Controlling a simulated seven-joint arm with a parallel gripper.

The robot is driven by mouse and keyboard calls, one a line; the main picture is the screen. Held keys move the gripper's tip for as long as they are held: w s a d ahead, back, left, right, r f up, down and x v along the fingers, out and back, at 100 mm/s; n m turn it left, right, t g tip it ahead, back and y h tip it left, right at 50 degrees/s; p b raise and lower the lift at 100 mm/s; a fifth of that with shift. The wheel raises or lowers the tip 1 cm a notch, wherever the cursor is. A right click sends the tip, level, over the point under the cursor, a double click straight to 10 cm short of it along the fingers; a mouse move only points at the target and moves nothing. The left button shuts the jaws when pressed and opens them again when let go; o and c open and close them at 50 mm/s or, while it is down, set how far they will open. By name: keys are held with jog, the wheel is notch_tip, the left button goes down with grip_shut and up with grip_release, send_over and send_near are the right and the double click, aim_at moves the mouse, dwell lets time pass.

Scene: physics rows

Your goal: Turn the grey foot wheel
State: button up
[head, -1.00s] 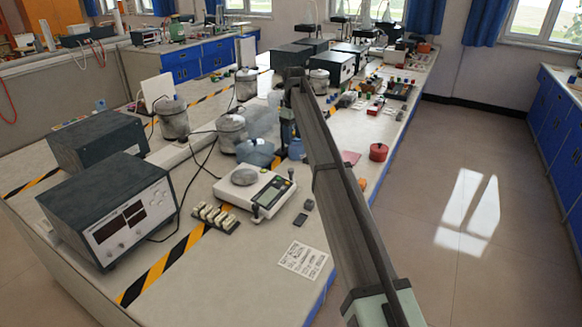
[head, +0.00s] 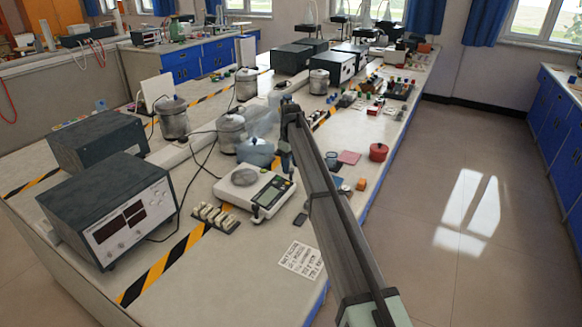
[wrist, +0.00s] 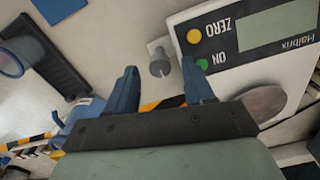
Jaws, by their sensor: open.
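The grey foot wheel (wrist: 159,66) is a small upright knob at a corner of the white balance (wrist: 215,68), beside its yellow ZERO button. In the wrist view it shows between and beyond the two blue fingers of my gripper (wrist: 160,80). The fingers are apart with nothing held between them, and I see no contact with the wheel. In the head view my gripper (head: 286,166) hangs at the right rear side of the balance (head: 240,196). There I cannot make out this wheel clearly. A dark foot knob (head: 256,211) stands at the balance's near corner.
A black slotted holder (wrist: 50,60) lies left in the wrist view. A row of small weights (head: 213,217) and a printed sheet (head: 300,260) lie near the balance. An orange block (head: 361,184) and red pot (head: 378,152) are to the right. The bench near the sheet is mostly clear.

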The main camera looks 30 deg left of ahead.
jog(key=shift+f, duration=0.55)
jog(key=shift+c, duration=0.2)
grip_shut()
jog(key=shift+m, duration=0.4)
jog(key=m, duration=0.3)
jog(key=shift+m, duration=2)
